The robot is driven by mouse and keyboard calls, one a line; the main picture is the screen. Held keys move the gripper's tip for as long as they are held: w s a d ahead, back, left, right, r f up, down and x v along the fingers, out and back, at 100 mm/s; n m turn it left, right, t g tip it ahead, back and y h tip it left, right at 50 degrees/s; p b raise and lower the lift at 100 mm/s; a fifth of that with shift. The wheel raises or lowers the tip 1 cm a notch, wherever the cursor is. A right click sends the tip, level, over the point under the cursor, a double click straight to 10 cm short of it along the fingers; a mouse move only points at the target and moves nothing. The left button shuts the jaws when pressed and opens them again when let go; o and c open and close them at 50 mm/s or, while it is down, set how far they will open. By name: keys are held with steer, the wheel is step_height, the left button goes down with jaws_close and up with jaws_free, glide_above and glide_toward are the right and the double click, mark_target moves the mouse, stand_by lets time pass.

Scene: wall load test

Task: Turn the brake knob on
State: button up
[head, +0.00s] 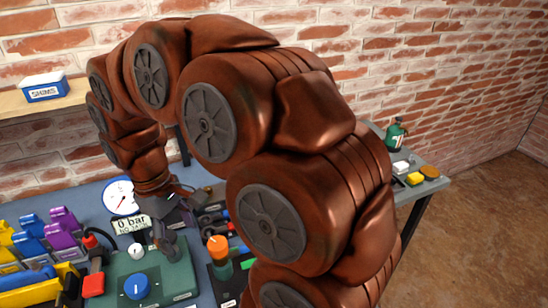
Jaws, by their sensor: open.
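My gripper (165,226) is dark and hangs at the end of my copper-coloured arm, over the bench just behind a green box. Its jaws are open, and I see nothing held between them. The green box has a large blue knob (136,286) with a white mark on its front part and a small white knob (135,250) behind it. An orange-topped knob (217,245) stands on a green post to the right. No label that I can read tells which is the brake knob. The gripper is apart from the blue knob; its gap to the white knob is unclear.
A round gauge (121,196) and a "0 bar" sign (131,222) stand left of the gripper. A red block (93,285) and coloured clips (47,235) crowd the left. A shims box (44,87) sits on a shelf. A green bottle (396,133) stands far right.

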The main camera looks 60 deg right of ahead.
steer(key=w+d+p, duration=0.2)
steer(key=w+d, duration=0.4)
steer(key=d, duration=0.4)
steer(key=w+d+p, duration=0.1)
steer(key=w+d, duration=0.6)
steer(key=d, duration=0.3)
steer(key=s+d+f+g+p, duration=0.1)
steer(key=s+d+f+p, duration=0.15)
steer(key=d, duration=0.85)
steer(key=s+d+f+g+p, duration=0.1)
steer(key=s+d+g, duration=0.15)
steer(key=d, duration=0.85)
steer(key=shift+m+t+h, duration=0.3)
steer(key=shift+t, duration=0.15)
steer(key=shift+a+p+x, duration=0.15)
steer(key=shift+p+x, duration=0.45)
steer(key=shift+x, duration=1.4)
steer(key=shift+a+p+x, duration=0.1)
steer(key=shift+p+x, duration=0.45)
steer(key=shift+x, duration=1.45)
steer(key=shift+s, duration=0.15)
steer(key=c, duration=1.1)
